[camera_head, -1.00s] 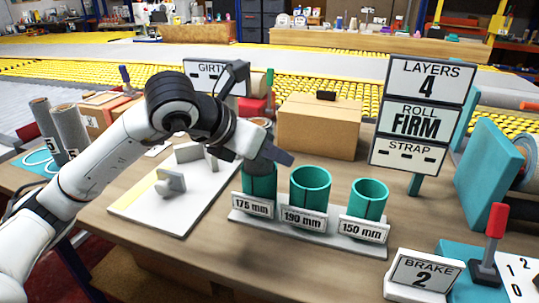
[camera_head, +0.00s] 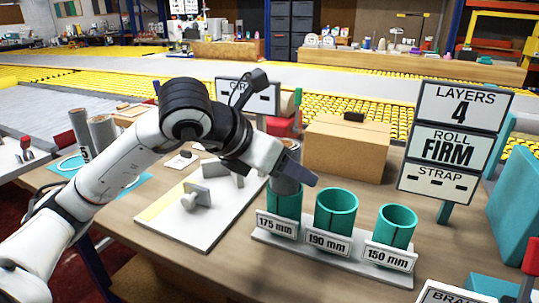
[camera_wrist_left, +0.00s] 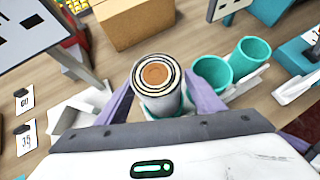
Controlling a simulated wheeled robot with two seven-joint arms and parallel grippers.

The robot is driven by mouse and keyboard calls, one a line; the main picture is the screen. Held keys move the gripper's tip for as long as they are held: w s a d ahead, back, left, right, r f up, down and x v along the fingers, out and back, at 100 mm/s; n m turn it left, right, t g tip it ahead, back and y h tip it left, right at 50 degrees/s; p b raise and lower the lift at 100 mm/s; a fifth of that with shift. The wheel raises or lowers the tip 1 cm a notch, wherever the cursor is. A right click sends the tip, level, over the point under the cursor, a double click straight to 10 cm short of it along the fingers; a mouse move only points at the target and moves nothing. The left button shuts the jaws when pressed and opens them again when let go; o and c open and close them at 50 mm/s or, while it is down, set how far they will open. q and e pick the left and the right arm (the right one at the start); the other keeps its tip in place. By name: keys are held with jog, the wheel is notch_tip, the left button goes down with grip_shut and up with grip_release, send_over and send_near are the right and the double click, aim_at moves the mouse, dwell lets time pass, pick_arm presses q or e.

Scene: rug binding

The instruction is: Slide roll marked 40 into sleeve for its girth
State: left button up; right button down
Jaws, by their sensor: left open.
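A grey roll (camera_wrist_left: 159,85) with a layered end and a brown core stands upright in the left wrist view. No number shows on the roll. My left gripper (camera_head: 297,172) is open at the roll's top; in the left wrist view its two purple fingers stand either side of it, apart from it. The empty 190 mm sleeve (camera_head: 336,212) and 150 mm sleeve (camera_head: 395,230) stand to the right. My right gripper is not in view.
A white board with grey blocks (camera_head: 190,215) lies left of the sleeve rack. Two grey rolls (camera_head: 103,132) stand at the far left. A cardboard box (camera_head: 347,148) stands behind the sleeves. A sign stand (camera_head: 452,140) reads LAYERS 4, ROLL FIRM, STRAP.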

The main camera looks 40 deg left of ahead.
pick_arm(q)
jog(key=v, duration=0.8)
jog(key=shift+s+r, duration=0.2)
jog(key=shift+s, duration=0.1)
